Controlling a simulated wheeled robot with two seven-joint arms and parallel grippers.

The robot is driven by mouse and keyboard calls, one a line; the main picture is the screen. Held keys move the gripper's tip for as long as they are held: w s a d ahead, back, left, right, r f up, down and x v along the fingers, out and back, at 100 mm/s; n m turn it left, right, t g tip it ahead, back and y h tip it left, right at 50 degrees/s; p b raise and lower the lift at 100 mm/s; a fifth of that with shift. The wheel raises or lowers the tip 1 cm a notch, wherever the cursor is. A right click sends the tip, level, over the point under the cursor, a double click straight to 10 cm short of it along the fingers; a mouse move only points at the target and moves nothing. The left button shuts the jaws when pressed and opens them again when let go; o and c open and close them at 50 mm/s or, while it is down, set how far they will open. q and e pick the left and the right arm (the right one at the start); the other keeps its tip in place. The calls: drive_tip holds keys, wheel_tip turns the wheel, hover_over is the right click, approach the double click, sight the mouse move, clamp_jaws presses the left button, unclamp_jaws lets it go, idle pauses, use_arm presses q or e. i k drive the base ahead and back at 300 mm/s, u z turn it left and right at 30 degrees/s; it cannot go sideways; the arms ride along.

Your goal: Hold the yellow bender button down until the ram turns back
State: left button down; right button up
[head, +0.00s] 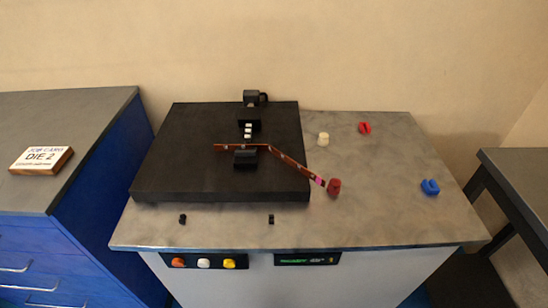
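The yellow bender button (229,264) is the rightmost of three on the front panel, beside a white button (203,263) and an orange-red one (178,262). Nothing touches it. The black ram assembly (249,118) stands at the back of the black bender plate (185,165); white marked blocks show on its front. A copper busbar (290,162) lies between the ram and a black die block (245,158). The bar is bent, its right part angling toward the front right, with a pink mark near its end. Whether the ram is moving cannot be told. Neither gripper is in view.
A dark red piece (334,187) stands at the bar's right end. Cream (323,139), red (365,127) and blue (430,187) pieces lie on the grey bench top (390,215). A lit display (307,259) is right of the buttons. A "DIE 2" card (42,158) sits on the blue cabinet.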

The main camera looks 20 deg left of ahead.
sight(229, 264)
drive_tip(key=u, duration=1.1)
drive_tip(key=k, duration=0.5)
drive_tip(key=z, duration=0.5)
